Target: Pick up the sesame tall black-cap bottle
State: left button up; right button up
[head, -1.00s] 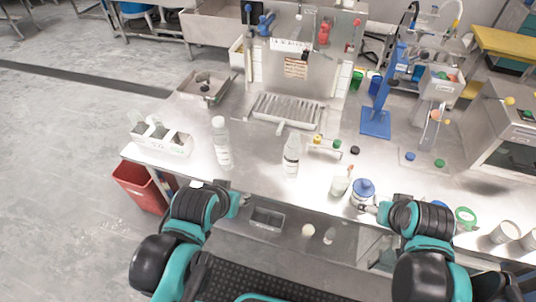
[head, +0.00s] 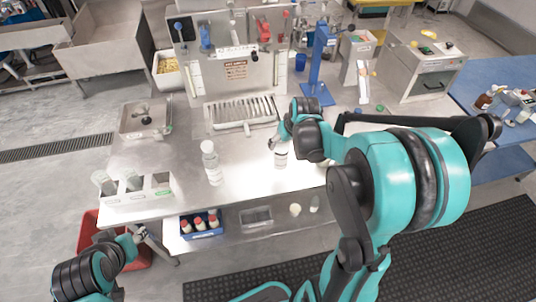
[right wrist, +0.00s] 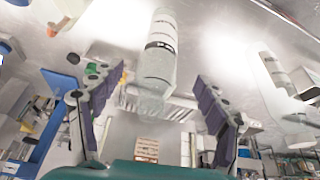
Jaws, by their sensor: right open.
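A tall pale bottle (head: 281,155) with a white label stands upright on the metal table in the head view. My right gripper (head: 282,136) is at its upper part, partly hiding its top, so I cannot make out the cap colour. In the right wrist view this bottle (right wrist: 160,48) lies between the two spread fingers of my open right gripper (right wrist: 159,80), with no clear contact. Another tall bottle (head: 212,165) with a white cap stands to its left, and also shows at the right in the right wrist view (right wrist: 276,72). My left gripper (head: 137,237) is low at the left, its fingers unclear.
A slotted drip tray (head: 240,112) lies behind the bottles. A white compartment box (head: 140,196) is at the left table edge. A blue crate (head: 200,232) with red-capped bottles sits on the lower shelf. A red bin (head: 90,228) stands below left. My right arm hides the table's right side.

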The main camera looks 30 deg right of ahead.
aim_at(282, 147)
jog(key=b+x, duration=0.2)
jog(key=x, duration=0.4)
jog(key=shift+w, duration=0.2)
jog(key=shift+w+d+f, duration=0.15)
jog(key=shift+w+f, duration=0.05)
jog(key=shift+f, duration=0.2)
jog(key=shift+r, duration=0.1)
jog(key=shift+s, duration=0.1)
jog(key=c, duration=1.2)
